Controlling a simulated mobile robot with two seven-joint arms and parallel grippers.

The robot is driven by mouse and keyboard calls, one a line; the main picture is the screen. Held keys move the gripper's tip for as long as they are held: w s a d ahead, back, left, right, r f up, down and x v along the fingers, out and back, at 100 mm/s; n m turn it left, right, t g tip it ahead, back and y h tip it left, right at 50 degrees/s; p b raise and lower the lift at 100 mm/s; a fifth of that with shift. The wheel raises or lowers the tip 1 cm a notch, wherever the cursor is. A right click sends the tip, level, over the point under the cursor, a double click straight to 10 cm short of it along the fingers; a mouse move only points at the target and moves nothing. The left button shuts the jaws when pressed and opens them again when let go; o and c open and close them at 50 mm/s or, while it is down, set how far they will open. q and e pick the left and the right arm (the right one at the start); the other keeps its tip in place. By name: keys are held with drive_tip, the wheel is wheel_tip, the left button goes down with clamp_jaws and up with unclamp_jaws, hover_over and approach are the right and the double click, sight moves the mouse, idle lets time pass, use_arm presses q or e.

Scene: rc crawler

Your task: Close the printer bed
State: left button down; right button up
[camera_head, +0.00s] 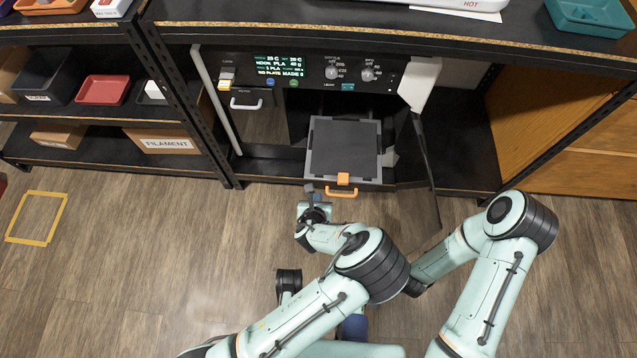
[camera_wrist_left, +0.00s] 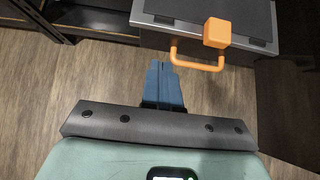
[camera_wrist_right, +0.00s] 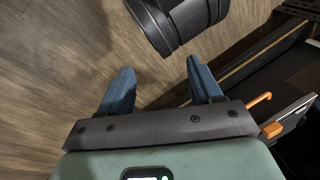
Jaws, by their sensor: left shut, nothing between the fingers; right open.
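The printer bed (camera_head: 345,148) is a dark plate in a grey frame. It sticks out of the front of the printer, with an orange handle (camera_head: 341,193) and an orange block on its front edge. My left gripper (camera_head: 311,189) is shut and empty, just in front of the bed's left front corner. In the left wrist view its fingertips (camera_wrist_left: 160,63) are left of the handle (camera_wrist_left: 198,64), apart from it. My right gripper (camera_wrist_right: 160,68) is open and empty over the floor, and the handle shows at the right of that view (camera_wrist_right: 259,100).
The printer's dark door (camera_head: 426,165) stands open to the right of the bed. The control panel (camera_head: 310,70) is above it. A shelf upright (camera_head: 185,100) stands at the left. Wooden floor (camera_head: 150,260) in front is clear, with a yellow taped square (camera_head: 37,217).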

sight(319, 180)
use_arm(q)
drive_tip(key=w+f, duration=0.1)
drive_tip(key=w+b, duration=0.1)
drive_tip(key=w, duration=0.1)
drive_tip(key=w+f, duration=0.1)
drive_tip(key=w, duration=0.1)
drive_tip(key=shift+w+f+b, duration=0.2)
drive_tip(key=shift+f+b, duration=0.15)
drive_tip(key=shift+w+r, duration=0.1)
drive_tip(key=shift+w, duration=0.5)
use_arm(e)
drive_tip(key=shift+h, duration=0.3)
drive_tip(key=shift+w+d+f, duration=0.45)
drive_tip(key=shift+w+f, duration=0.1)
drive_tip(key=shift+f, duration=0.2)
drive_tip(key=shift+w+d+f, duration=0.4)
drive_tip(key=shift+w+f, duration=0.15)
drive_tip(key=shift+f, duration=0.2)
use_arm(q)
drive_tip(key=shift+w, duration=0.1)
